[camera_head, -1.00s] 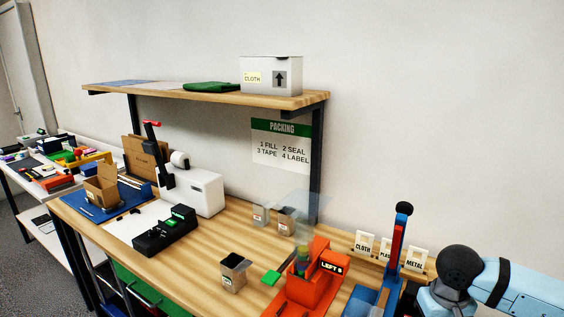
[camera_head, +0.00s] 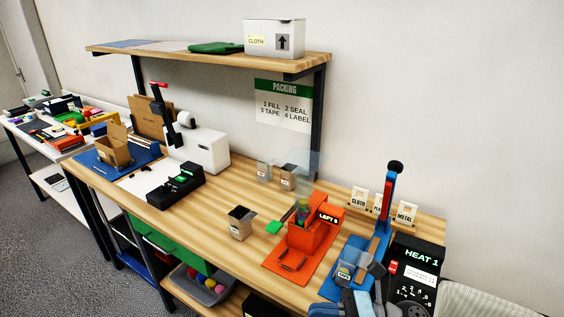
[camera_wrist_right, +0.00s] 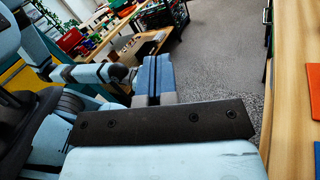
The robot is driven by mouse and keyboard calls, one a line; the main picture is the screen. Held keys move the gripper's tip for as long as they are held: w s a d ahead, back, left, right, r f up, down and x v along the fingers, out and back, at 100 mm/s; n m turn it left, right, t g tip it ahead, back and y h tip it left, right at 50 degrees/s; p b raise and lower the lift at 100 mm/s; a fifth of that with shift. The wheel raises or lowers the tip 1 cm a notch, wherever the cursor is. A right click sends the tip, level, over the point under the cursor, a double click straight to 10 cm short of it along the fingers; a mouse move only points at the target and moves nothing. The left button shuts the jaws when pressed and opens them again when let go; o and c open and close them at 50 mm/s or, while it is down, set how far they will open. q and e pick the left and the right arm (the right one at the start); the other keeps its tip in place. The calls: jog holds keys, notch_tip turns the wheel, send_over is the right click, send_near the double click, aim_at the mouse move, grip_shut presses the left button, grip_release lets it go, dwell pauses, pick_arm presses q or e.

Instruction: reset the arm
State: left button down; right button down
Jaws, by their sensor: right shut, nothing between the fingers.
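My right gripper (camera_wrist_right: 153,80) shows in the right wrist view as two blue fingers with grey pads. They are together with nothing between them and point out over the grey floor. The wooden bench edge (camera_wrist_right: 285,90) runs along the right of that view, apart from the fingers. A light blue arm of mine crosses the left of that view; its fingers do not show. In the head view, light blue and dark arm parts of mine stand at the bottom right, in front of the blue mat; I cannot tell which arm they belong to. My left gripper is not in view.
A shelf (camera_head: 215,56) hangs above. Floor is free in front.

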jog(key=d+f+m+t+h+p, duration=0.1)
jog(key=d+f+m+t+h, duration=0.3)
jog(key=m, duration=0.7)
jog(key=d+f+m+t+h+p, duration=0.1)
jog(key=m+t+h, duration=0.2)
jog(key=m+t, duration=0.55)
jog(key=d+f+m+t+h+p, duration=0.1)
jog(key=d+f+m+t+h, duration=0.15)
jog(key=m, duration=1.05)
jog(key=s+d+f+m+g+h, duration=0.2)
jog(key=s+f+m+g+h, duration=0.1)
jog(key=s+f+m, duration=0.2)
jog(key=s+d+f+m+g+h+p, duration=0.1)
jog(key=s+d+f+m+g+h, duration=0.1)
jog(key=s+f+m, duration=0.3)
notch_tip(320, 180, down, 2)
jog(key=d+m+h, duration=0.1)
jog(key=m, duration=0.3)
jog(key=shift+d+m+g, duration=0.15)
jog(key=shift+m+g, duration=0.2)
jog(key=shift+g, duration=0.05)
